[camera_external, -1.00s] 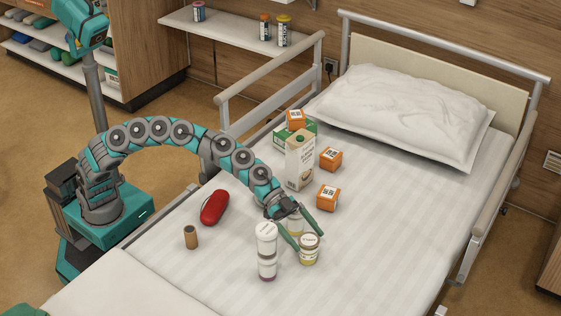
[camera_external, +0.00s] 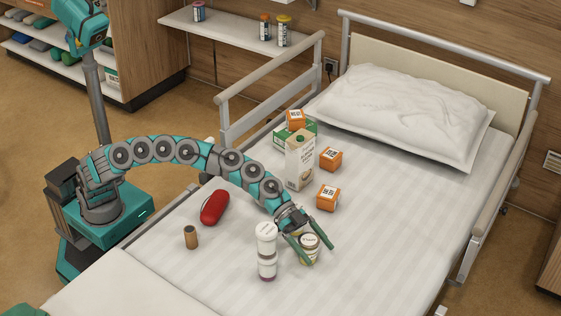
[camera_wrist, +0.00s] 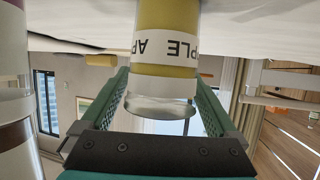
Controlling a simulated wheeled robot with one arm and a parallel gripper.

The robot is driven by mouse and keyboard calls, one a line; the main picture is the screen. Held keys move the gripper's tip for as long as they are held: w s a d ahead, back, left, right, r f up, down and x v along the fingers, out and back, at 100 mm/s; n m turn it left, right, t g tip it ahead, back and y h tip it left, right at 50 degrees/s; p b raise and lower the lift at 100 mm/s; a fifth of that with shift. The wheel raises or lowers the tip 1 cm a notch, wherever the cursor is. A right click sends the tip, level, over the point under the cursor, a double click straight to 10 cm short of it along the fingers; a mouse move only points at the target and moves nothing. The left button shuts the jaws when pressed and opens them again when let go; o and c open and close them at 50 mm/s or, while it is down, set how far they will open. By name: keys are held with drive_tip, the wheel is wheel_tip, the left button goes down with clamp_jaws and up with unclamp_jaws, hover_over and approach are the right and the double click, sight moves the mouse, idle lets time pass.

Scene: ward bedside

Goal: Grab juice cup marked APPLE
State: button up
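The juice cup marked APPLE stands on the bed. In the wrist view it appears upside down, as a yellow cup (camera_wrist: 165,50) with a white band reading APPLE and a clear end, between my two fingers. In the external view the cup (camera_external: 309,243) is partly covered by my fingers. My gripper (camera_external: 321,256) is open, with one finger on each side of the cup. The wrist view shows the fingers of my gripper (camera_wrist: 163,95) close to its sides; I cannot tell whether they touch it.
A red case (camera_external: 214,207) and a brown cylinder (camera_external: 191,237) lie further left. A carton (camera_external: 300,162) and orange boxes (camera_external: 328,198) are behind. The bed's right side is clear.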

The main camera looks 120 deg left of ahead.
drive_tip(key=c, duration=1.3)
drive_tip(key=shift+r, duration=0.1)
